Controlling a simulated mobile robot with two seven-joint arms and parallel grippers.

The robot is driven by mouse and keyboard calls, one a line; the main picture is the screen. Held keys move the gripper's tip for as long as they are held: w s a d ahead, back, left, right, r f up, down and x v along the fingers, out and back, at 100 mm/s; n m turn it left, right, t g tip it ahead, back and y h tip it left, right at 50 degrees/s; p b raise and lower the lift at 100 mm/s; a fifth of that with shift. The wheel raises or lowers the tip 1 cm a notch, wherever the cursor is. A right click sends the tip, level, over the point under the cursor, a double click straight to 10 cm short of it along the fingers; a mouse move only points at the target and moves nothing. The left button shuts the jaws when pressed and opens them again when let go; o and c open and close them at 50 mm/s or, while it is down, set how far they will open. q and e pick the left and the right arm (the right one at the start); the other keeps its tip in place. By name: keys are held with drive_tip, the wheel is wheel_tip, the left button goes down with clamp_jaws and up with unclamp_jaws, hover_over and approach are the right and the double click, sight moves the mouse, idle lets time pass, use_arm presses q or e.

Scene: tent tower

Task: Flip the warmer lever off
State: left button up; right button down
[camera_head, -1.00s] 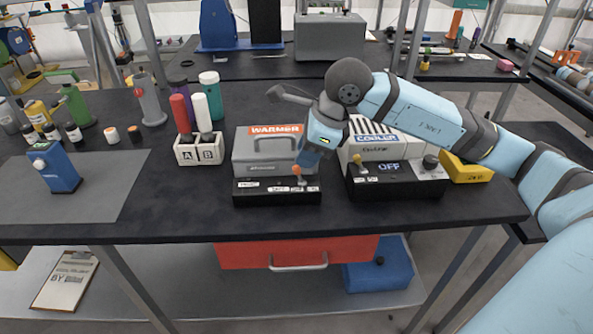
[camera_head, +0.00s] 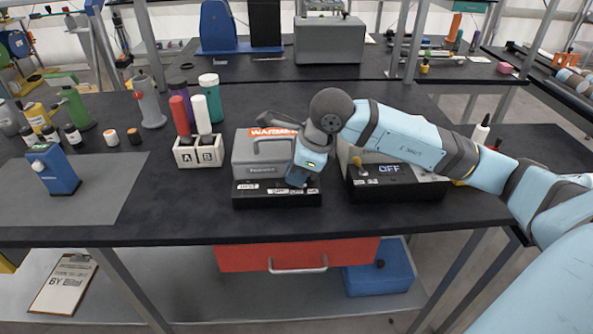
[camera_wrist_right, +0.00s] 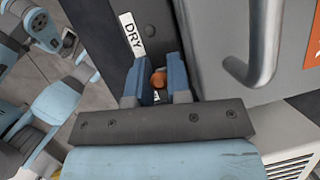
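The warmer (camera_head: 258,153) is a grey box with an orange sign and a top handle, on the dark table. Its black control panel (camera_head: 250,199) carries white labels, one reading DRY in the right wrist view (camera_wrist_right: 132,35). The lever's orange knob (camera_wrist_right: 158,79) is between the blue fingers of my right gripper (camera_wrist_right: 158,76). The fingers are close around it, but whether they press on it is unclear. In the head view my right gripper (camera_head: 297,183) covers the lever, so its tilt is hidden. My left gripper is not in view.
The cooler (camera_head: 345,158) and its panel (camera_head: 400,190), reading OFF, stand close on the right, partly behind my right arm. A white A/B holder (camera_head: 198,153) with red and white bottles stands to the left. The table's front edge is clear.

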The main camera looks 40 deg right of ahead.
drive_tip(key=shift+w+a+r+g+h+p, duration=0.1)
drive_tip(key=shift+w+a+g+h+p, duration=0.1)
drive_tip(key=shift+g+h+p, duration=0.15)
drive_tip(key=shift+f+g+h, duration=0.2)
drive_tip(key=shift+g+h, duration=0.05)
drive_tip(key=shift+h, duration=0.3)
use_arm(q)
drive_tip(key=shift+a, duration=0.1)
use_arm(e)
drive_tip(key=c, duration=1.4)
unclamp_jaws()
drive_tip(key=shift+a, duration=0.1)
drive_tip(key=shift+o, duration=0.2)
drive_tip(key=shift+r, duration=0.1)
use_arm(q)
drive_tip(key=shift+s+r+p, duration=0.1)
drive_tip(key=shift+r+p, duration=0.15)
drive_tip(key=shift+p, duration=0.5)
use_arm(e)
drive_tip(key=v, duration=1.3)
drive_tip(key=shift+r, duration=0.3)
